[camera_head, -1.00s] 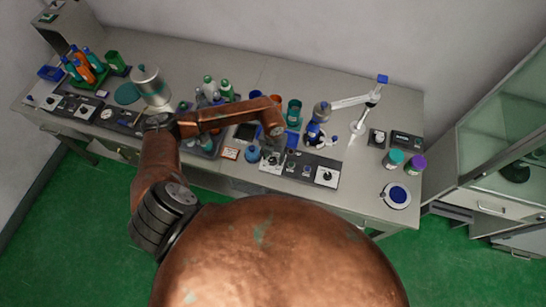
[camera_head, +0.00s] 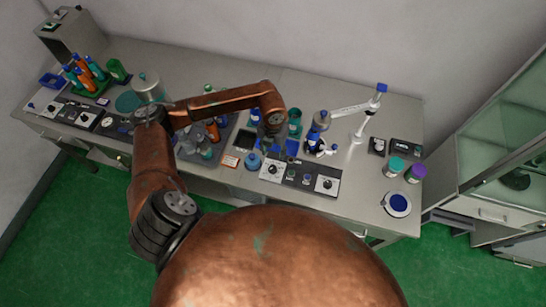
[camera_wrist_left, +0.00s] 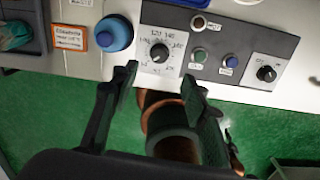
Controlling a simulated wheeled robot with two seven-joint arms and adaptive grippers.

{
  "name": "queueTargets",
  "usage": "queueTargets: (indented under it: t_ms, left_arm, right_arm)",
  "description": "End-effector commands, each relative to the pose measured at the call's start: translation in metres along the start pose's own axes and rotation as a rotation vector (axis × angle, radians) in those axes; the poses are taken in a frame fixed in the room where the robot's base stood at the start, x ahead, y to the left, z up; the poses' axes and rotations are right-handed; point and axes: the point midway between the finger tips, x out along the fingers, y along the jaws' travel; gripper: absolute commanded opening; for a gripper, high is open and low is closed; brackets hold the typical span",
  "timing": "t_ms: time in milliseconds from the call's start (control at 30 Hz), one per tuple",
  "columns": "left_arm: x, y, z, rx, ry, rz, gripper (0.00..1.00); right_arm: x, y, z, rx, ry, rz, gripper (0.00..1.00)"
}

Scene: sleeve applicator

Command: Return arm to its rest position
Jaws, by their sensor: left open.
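My copper left arm (camera_head: 225,103) reaches across the bench from the left. Its dark left gripper (camera_head: 271,143) hangs down over the bench, just behind a grey control panel (camera_head: 328,170) with dials. In the left wrist view the two fingers of the left gripper (camera_wrist_left: 158,86) are spread apart with nothing between them. They point toward the panel's large dial (camera_wrist_left: 159,53), with a blue round-capped bottle (camera_wrist_left: 114,33) at their left. My right gripper is not in view.
A white jointed stand (camera_head: 358,118) with a blue top rises to the right of the gripper. Teal-lidded (camera_head: 395,166) and purple-lidded (camera_head: 416,173) jars stand further right. Tubes in a green rack (camera_head: 97,89) are at the far left. A glass cabinet (camera_head: 500,130) is beyond the bench's right end.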

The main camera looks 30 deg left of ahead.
Motion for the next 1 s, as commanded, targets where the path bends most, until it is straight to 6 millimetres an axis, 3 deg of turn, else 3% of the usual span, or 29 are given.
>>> queueTargets:
  t_ms: [700,767,867,1000]
  left_arm:
    - [-0.004,-0.006,-0.002,0.006,0.003,-0.018,0.41]
    - [-0.003,-0.018,-0.007,0.018,0.008,-0.06,0.41]
    - [-0.002,-0.061,-0.021,0.053,0.019,-0.205,0.41]
    - [-0.024,-0.15,-0.052,0.091,0.033,-0.539,0.41]
  right_arm:
    - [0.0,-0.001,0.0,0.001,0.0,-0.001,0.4]
    - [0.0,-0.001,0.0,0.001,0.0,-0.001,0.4]
    - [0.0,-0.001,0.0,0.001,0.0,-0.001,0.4]
    - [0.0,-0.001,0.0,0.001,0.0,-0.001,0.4]
